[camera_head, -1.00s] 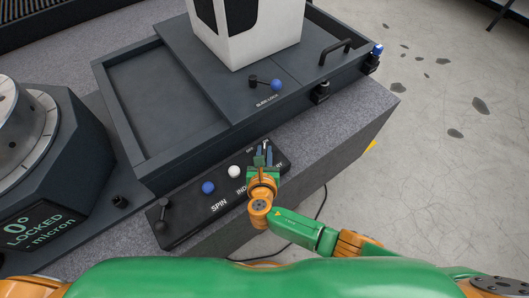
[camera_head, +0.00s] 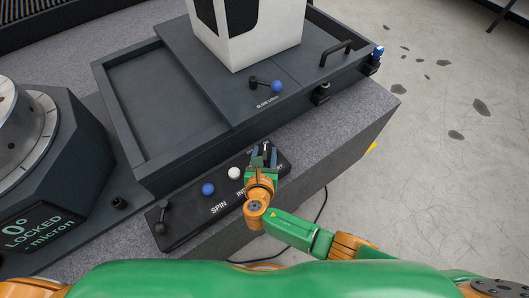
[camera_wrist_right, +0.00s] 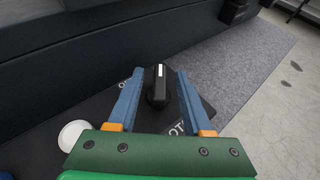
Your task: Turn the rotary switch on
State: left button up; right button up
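The rotary switch is a black knob (camera_wrist_right: 158,88) with a white mark on its top. It stands on the dark control panel (camera_head: 185,222), at the panel's right end. The panel also shows in the right wrist view, where part of a label beside the knob is hidden by a finger. My right gripper (camera_head: 263,153) is over the knob. In the right wrist view its two blue fingers (camera_wrist_right: 157,95) are apart, one on each side of the knob, with visible gaps. My left gripper is in neither view.
On the panel are a white button (camera_head: 234,173), a blue button (camera_head: 208,188) and a black lever (camera_head: 163,213). A dark tray (camera_head: 150,95) and a white block (camera_head: 250,35) lie behind. A round dial unit (camera_head: 75,150) stands at left. Open floor is at right.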

jog(key=p+v, duration=0.2)
jog(key=v, duration=0.4)
jog(key=shift+s+r, duration=0.3)
jog(key=shift+s, duration=0.25)
